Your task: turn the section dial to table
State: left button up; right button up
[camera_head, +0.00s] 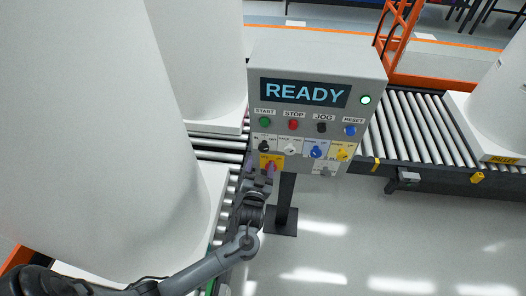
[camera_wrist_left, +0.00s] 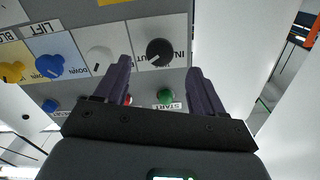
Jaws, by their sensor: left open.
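The control box carries a row of dials. A black dial (camera_head: 263,146) is at the left, a white dial (camera_head: 290,149) beside it. In the left wrist view, which is upside down, the black dial (camera_wrist_left: 160,52) bears IN and OUT labels; the white dial (camera_wrist_left: 100,60) is partly beside a finger. I cannot read which dial is marked section or table. My left gripper (camera_head: 270,169) is just below the black dial in the head view. In the wrist view its open fingers (camera_wrist_left: 160,68) frame the black dial, with nothing held. My right gripper is not in view.
A blue dial (camera_head: 316,152) and a yellow dial (camera_head: 342,155) continue the row. Buttons, including green START (camera_head: 265,122), sit above, under a READY screen (camera_head: 305,93). A large white tank (camera_head: 110,130) crowds the left. Roller conveyors (camera_head: 405,125) run behind; floor at right is clear.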

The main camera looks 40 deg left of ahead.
aim_at(263, 150)
pick_arm(q)
jog(key=x, duration=0.7)
jog(key=shift+w+a+b, duration=0.2)
jog(key=shift+b, duration=0.1)
jog(key=c, duration=1)
